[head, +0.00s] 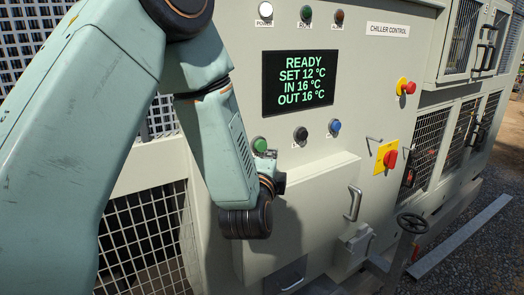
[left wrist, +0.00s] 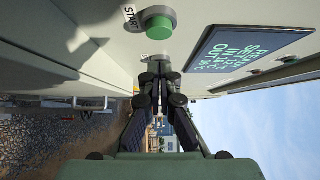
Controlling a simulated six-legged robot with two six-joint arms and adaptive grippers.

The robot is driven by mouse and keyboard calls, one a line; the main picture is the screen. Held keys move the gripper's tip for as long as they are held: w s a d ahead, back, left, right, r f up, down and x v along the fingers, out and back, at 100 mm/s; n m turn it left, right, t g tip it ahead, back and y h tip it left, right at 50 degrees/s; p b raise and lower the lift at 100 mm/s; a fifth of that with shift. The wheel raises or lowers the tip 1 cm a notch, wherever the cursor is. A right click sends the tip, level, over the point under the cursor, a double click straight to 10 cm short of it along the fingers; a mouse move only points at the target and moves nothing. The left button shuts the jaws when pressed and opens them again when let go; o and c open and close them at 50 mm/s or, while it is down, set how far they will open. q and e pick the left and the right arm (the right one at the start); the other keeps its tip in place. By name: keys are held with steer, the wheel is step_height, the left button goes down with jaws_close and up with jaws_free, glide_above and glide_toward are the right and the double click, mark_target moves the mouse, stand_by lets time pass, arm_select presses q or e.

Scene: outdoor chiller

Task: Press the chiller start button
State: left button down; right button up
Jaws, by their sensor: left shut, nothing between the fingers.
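The green start button (head: 259,144) is on the chiller's control panel, left of a black and a blue button. In the left wrist view the green button (left wrist: 159,28) stands in a grey ring beside a START label (left wrist: 131,18). My left gripper (left wrist: 160,64) is shut and empty, its fingertips just below the button in that view with a small gap seeming to show. In the head view my left arm comes down in front of the panel, and the gripper is mostly hidden near the button. My right gripper is not in view.
The display (head: 299,82) reads READY, SET 12 °C, IN 16 °C, OUT 16 °C. Black (head: 300,133) and blue (head: 335,126) buttons sit close by. A red emergency knob (head: 407,87) and a red rotary switch (head: 389,158) are farther right. A cabinet handle (head: 353,204) juts out below.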

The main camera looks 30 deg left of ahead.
mark_target(266, 146)
arm_select(q)
steer(key=shift+w+a+p, duration=0.25)
steer(key=shift+w+a, duration=0.05)
steer(key=shift+a, duration=0.5)
steer(key=shift+w+a+p, duration=0.2)
steer(key=shift+w+a, duration=0.1)
steer(key=shift+a, duration=0.5)
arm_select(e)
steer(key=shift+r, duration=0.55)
arm_select(q)
steer(key=shift+s+d, duration=0.1)
steer(key=shift+d, duration=0.05)
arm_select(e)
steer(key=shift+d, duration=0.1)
arm_select(q)
steer(key=shift+r, duration=0.1)
